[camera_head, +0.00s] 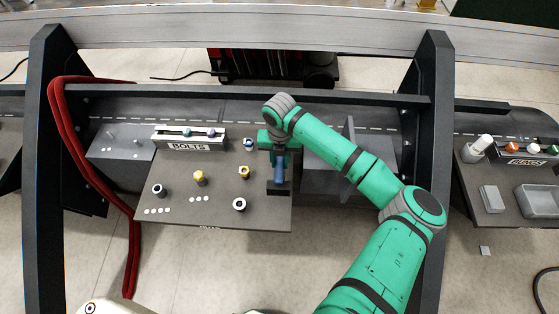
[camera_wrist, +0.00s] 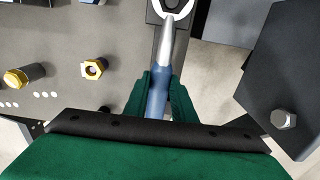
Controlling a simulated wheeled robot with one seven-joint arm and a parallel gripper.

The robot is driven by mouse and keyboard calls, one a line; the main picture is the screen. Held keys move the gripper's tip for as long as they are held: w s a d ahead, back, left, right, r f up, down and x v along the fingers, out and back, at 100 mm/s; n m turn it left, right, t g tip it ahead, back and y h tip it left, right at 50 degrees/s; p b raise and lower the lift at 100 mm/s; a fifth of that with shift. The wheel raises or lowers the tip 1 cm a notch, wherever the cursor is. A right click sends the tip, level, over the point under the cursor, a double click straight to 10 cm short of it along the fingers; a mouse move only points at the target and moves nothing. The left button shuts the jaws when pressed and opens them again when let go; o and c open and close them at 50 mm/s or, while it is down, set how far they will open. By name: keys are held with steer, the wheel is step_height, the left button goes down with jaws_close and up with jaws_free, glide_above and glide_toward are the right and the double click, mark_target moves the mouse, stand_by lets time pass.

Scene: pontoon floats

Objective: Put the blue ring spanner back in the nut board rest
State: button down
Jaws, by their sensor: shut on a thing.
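The blue ring spanner has a blue handle (camera_wrist: 157,92) and a silver shank ending in an open ring (camera_wrist: 170,8). My gripper (camera_wrist: 160,95) is shut on its blue handle, with a green finger on each side. In the head view my gripper (camera_head: 279,150) is over the right part of the nut board (camera_head: 215,212), and the blue handle (camera_head: 280,172) shows below it. A dark block, likely the rest (camera_head: 278,188), is at the board's right edge. In the wrist view the ring overlaps this block (camera_wrist: 153,17); whether they touch I cannot tell.
Yellow nuts (camera_head: 200,177) and dark-and-white round fittings (camera_head: 239,204) stand on the board left of my gripper. A grey box (camera_head: 335,170) is right of the board. A red hose (camera_head: 67,140) hangs at left.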

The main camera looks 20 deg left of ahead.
steer(key=shift+f, duration=0.8)
stand_by(0.4)
steer(key=c, duration=1.4)
jaws_free()
step_height(320, 180, up, 11)
steer(key=shift+f, duration=0.1)
steer(key=shift+a, duration=0.1)
